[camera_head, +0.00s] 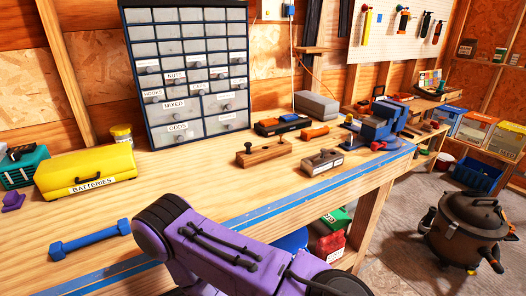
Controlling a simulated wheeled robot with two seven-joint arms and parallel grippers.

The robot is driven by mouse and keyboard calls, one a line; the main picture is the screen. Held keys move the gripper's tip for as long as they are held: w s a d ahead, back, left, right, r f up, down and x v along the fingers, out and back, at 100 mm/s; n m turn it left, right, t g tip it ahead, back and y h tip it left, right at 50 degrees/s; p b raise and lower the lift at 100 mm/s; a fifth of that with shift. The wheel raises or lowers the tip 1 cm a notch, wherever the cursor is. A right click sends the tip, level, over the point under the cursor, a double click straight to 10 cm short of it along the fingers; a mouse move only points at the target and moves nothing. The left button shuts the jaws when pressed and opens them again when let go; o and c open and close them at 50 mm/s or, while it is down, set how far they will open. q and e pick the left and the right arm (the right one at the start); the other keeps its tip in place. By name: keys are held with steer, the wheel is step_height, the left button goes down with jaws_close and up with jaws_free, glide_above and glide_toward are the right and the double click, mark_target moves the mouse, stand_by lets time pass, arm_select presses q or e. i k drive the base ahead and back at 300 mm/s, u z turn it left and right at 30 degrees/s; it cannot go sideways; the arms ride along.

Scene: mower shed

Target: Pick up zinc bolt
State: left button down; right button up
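I cannot make out a zinc bolt anywhere in the head view. A drawer cabinet (183,47) with labelled small drawers stands upright at the back of the wooden workbench (215,178); readable labels include NUTS, MIXED and ODDS. The drawers look shut and their contents are hidden. A purple link of my arm crosses the lower middle, over the bench's front edge, and hides part of it. Neither of my grippers shows.
A yellow BATTERIES box (87,170) and a blue dumbbell-shaped piece (90,238) lie at left. A wooden block with knobs (263,152), a small labelled case (322,163) and a blue vise (380,122) stand right. A shop vacuum (465,228) stands on the floor.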

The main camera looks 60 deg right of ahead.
mark_target(323, 150)
steer(key=u, duration=0.15)
steer(key=k, duration=0.8)
steer(key=z, duration=1.45)
